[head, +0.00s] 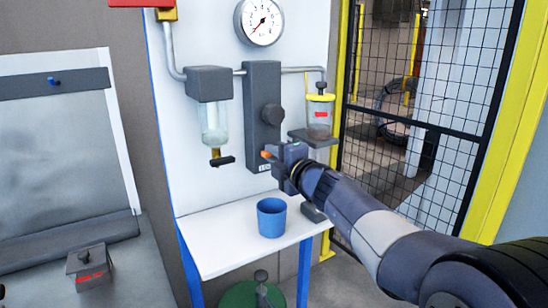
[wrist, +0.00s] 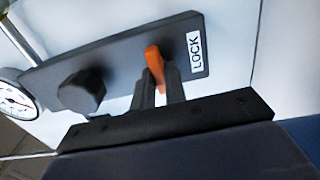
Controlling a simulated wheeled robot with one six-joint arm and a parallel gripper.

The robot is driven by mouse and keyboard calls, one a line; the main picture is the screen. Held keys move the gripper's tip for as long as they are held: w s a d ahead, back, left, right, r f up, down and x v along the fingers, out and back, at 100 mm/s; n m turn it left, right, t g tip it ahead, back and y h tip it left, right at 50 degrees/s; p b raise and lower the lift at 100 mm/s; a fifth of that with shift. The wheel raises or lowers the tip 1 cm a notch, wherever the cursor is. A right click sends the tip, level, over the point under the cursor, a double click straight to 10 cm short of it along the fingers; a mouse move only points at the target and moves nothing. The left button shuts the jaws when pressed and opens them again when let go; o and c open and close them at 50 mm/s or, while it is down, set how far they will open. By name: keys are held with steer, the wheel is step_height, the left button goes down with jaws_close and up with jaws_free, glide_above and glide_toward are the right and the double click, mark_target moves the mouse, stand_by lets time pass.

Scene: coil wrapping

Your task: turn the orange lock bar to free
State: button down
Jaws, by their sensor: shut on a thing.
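The orange lock bar (wrist: 155,66) is on a dark grey upright plate (head: 262,80), below the round dark knob (head: 271,114). In the wrist view the bar lies roughly across the plate's length, near a white label reading LOCK (wrist: 195,50). In the head view only a small orange end of the lock bar (head: 266,154) shows, at the plate's lower part. My gripper (wrist: 159,82) is shut on the bar, with one finger on each side of it. My gripper (head: 272,157) hides most of the bar in the head view.
A blue cup (head: 271,222) stands on the white shelf (head: 220,245) below. A filter bowl (head: 214,122) hangs left of the plate, and a yellow-topped jar (head: 320,115) is at its right. A gauge (head: 259,22) is above. A mesh fence (head: 430,120) stands on the right.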

stand_by(0.3)
steer(key=c, duration=1.4)
jaws_free()
steer(key=shift+c, duration=0.2)
steer(key=v, duration=1)
steer(key=shift+s+d, duration=0.25)
steer(key=shift+s, duration=0.1)
steer(key=x, duration=1.1)
steer(key=shift+s, duration=0.1)
